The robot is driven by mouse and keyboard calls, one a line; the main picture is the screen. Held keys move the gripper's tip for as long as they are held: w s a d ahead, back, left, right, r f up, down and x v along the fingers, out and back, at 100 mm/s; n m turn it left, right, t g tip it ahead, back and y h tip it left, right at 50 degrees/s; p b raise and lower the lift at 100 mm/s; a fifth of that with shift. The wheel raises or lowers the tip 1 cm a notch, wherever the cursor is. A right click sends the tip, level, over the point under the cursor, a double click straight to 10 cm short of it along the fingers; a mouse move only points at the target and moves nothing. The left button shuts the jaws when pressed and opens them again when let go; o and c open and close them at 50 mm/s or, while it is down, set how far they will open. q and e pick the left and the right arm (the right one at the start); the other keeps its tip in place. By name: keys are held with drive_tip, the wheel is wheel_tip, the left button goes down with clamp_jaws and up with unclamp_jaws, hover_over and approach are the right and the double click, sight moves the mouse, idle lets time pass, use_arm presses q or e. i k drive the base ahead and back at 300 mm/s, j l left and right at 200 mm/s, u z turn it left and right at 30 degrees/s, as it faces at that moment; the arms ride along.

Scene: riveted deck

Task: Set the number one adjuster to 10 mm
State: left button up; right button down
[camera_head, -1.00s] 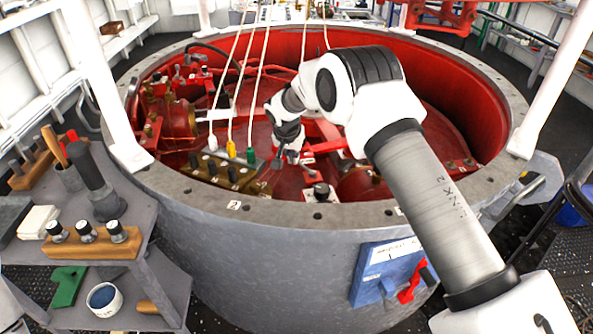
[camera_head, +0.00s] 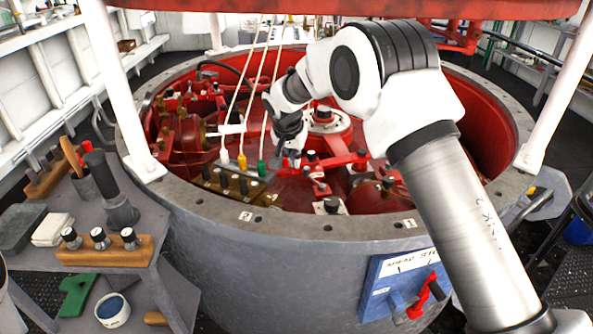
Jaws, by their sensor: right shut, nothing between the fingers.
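My right gripper (camera_head: 284,163) is shut and empty. It points down inside the red well, beside a brass block (camera_head: 236,190) with several dark knobs and cords with white, yellow and green ends. Red machinery with bolts and levers lies below and to the right of it. I cannot tell which part is the number one adjuster, and no millimetre scale can be read. A small plate with what looks like a 2 (camera_head: 245,216) is on the grey rim. My right arm hides part of the well. My left gripper is out of view.
The grey riveted rim (camera_head: 330,228) surrounds the well. White posts (camera_head: 118,85) stand on it, and a red beam crosses the top. Taut cords (camera_head: 233,100) hang near my gripper. A bench with a wooden rack (camera_head: 105,252) is at left, and a blue panel (camera_head: 392,285) is in front.

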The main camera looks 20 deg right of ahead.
sight(332, 204)
drive_tip(key=k, duration=1)
